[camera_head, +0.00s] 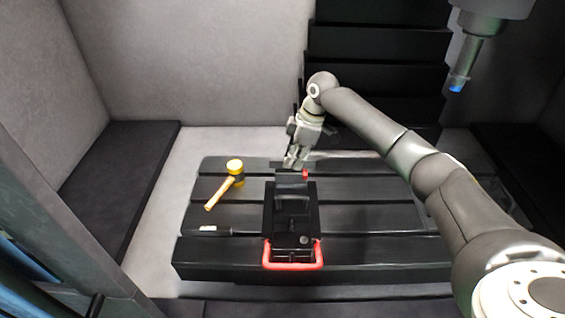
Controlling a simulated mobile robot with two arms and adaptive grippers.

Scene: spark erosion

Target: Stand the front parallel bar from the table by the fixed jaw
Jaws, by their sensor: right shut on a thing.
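A dark vise (278,215) with a red handle (292,267) stands in the middle of the slotted table (380,250). Its jaw block (292,188) rises at the far end of the vise. My right gripper (294,163) reaches in from the right and points down just behind and above that block. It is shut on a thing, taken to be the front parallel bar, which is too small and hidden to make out. I cannot tell whether it touches the vise. My left gripper is not in view.
A small pale piece (208,228) lies at the table's front left. A spindle head with a blue tip (458,83) hangs at the upper right. The table is clear right of the vise.

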